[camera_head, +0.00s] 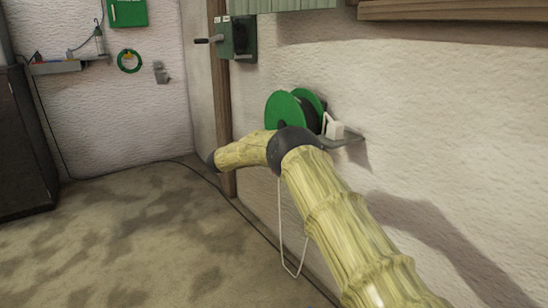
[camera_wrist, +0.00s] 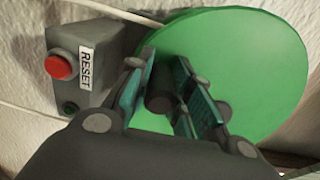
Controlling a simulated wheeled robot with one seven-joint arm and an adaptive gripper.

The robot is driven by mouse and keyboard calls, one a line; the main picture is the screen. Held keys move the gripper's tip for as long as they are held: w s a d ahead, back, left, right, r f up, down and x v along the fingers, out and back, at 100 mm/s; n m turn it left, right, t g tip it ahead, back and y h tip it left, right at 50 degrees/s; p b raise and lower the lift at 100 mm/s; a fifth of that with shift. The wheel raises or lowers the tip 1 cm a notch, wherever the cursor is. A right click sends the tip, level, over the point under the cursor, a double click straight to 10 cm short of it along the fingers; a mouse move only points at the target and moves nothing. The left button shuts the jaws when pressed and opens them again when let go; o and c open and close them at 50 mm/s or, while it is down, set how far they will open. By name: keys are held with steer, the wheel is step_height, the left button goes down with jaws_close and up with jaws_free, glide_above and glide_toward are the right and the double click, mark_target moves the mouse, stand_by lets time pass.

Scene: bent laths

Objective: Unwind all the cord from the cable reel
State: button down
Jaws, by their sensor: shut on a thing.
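In the wrist view a green flange (camera_wrist: 250,60) fills the right side. My gripper (camera_wrist: 162,88) is in front of that flange, its teal-padded fingers on either side of a dark knob (camera_wrist: 160,98), and it is shut on it. A pale cord (camera_head: 281,215) hangs in a loop below the reel area; my arm hides its upper part. Pale cord also crosses the wrist view's upper left (camera_wrist: 120,12).
A grey box (camera_wrist: 85,50) with a red button and a RESET label is close left of my gripper. A white object (camera_head: 333,127) is beside the reel. A dark cable (camera_head: 240,207) runs along the wall base. The floor (camera_head: 130,240) at left is clear.

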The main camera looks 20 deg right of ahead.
steer(key=shift+w+a+r+m+b, duration=0.2)
steer(key=shift+w+r+m+b, duration=0.3)
steer(key=shift+w+m, duration=0.45)
steer(key=shift+w+a+r+m+b, duration=0.15)
steer(key=shift+w+r+m+b, duration=0.4)
steer(key=shift+m, duration=0.6)
steer(key=shift+w+r, duration=0.1)
steer(key=shift+w, duration=0.05)
steer(key=c, duration=1.3)
jaws_free()
steer(key=shift+a, duration=0.1)
steer(key=shift+o, duration=0.2)
steer(key=shift+d, duration=0.2)
steer(key=shift+a, duration=0.1)
steer(key=s+a, duration=0.1)
steer(key=a, duration=1)
steer(key=shift+s+a, duration=0.35)
